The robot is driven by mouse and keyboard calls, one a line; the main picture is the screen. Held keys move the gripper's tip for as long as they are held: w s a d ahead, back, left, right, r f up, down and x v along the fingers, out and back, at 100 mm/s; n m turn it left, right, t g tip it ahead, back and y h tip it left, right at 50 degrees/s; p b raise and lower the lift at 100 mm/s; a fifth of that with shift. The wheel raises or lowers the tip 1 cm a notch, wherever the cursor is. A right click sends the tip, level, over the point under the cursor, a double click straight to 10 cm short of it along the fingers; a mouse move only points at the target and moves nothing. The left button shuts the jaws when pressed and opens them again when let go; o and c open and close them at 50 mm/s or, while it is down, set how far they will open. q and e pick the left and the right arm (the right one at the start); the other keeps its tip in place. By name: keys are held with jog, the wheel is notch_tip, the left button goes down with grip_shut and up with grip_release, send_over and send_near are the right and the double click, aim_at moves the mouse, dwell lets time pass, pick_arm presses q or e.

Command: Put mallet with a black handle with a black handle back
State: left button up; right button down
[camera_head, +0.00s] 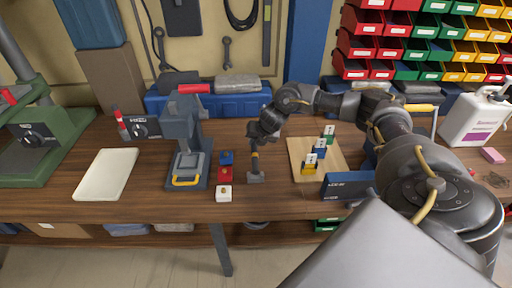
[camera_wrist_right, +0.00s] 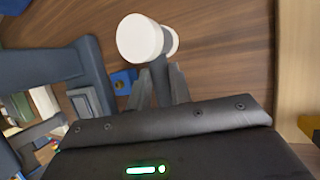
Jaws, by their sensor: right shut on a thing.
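The mallet (camera_head: 256,177) is upright with its head down, at the middle of the workbench. Its head looks grey in the head view and has white round faces in the right wrist view (camera_wrist_right: 140,38). My right gripper (camera_head: 262,138) is shut on the handle above the head; its fingers (camera_wrist_right: 160,88) show on both sides of it in the wrist view. Much of the handle is hidden by the gripper. I cannot tell whether the head touches the bench. My left gripper is not in view.
Blue (camera_head: 226,157), red (camera_head: 225,174) and white (camera_head: 224,193) small boxes stand left of the mallet, beside a press (camera_head: 183,135). A wooden board (camera_head: 325,150) with small boxes lies to the right. A white tray (camera_head: 106,174) lies left. A blue toolbox (camera_head: 225,105) stands behind.

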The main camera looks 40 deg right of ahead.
aim_at(256, 147)
jog(key=shift+w+d+f, duration=0.15)
jog(key=shift+w+f, duration=0.05)
jog(key=shift+f, duration=0.1)
jog(key=shift+f+p, duration=0.6)
jog(key=shift+f, duration=0.85)
jog(key=c, duration=1.3)
grip_release()
jog(key=shift+s, duration=0.1)
jog(key=v, duration=1.2)
jog(key=shift+b, duration=0.3)
